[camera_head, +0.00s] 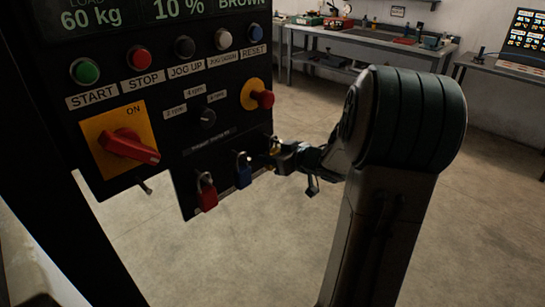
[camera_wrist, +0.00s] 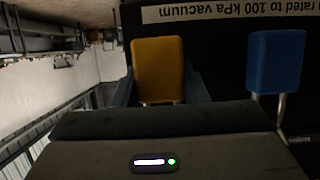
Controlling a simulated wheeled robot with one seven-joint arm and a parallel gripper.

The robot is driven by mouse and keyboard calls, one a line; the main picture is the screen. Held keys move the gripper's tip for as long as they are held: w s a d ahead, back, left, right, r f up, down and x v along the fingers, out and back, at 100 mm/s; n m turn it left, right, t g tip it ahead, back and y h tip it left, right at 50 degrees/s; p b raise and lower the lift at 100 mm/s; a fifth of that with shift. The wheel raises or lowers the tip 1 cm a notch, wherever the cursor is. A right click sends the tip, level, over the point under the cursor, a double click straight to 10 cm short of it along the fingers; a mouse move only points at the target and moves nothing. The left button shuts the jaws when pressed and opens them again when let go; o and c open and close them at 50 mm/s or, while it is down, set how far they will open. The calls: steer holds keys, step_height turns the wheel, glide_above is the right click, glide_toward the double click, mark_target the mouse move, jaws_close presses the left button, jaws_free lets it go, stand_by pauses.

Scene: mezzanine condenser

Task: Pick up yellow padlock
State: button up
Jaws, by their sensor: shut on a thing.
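The yellow padlock (camera_wrist: 158,68) is in the middle of the wrist view, between the two fingers of my gripper (camera_wrist: 160,92). The gripper is shut on its body. In the head view my gripper (camera_head: 277,157) is at the lower right edge of the black control panel, and only a small yellow part of the padlock (camera_head: 274,147) shows there. I cannot tell whether its shackle is still on the panel.
A blue padlock (camera_head: 243,172) hangs just left of my gripper, close by; it also shows in the wrist view (camera_wrist: 276,62). A red padlock (camera_head: 207,194) hangs further left. The control panel (camera_head: 178,176) has a red rotary switch (camera_head: 128,146) and several buttons. Workbenches (camera_head: 370,40) stand behind.

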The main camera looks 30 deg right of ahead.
steer(key=shift+r, duration=0.1)
steer(key=shift+r, duration=0.6)
steer(key=shift+s+d+r, duration=0.1)
steer(key=shift+s+d, duration=0.05)
steer(key=shift+s, duration=0.15)
steer(key=s+d, duration=0.3)
steer(key=s, duration=0.5)
steer(key=s+d, duration=0.2)
steer(key=s, duration=0.6)
steer(key=shift+s+d, duration=0.2)
steer(key=shift+d, duration=0.2)
steer(key=shift+r, duration=0.1)
steer(key=shift+r+p, duration=0.7)
steer(key=shift+p, duration=0.3)
steer(key=s+d+p, duration=0.2)
steer(key=s+p, duration=0.1)
steer(key=s, duration=0.4)
steer(key=shift+d+r, duration=0.2)
steer(key=shift+d, duration=0.1)
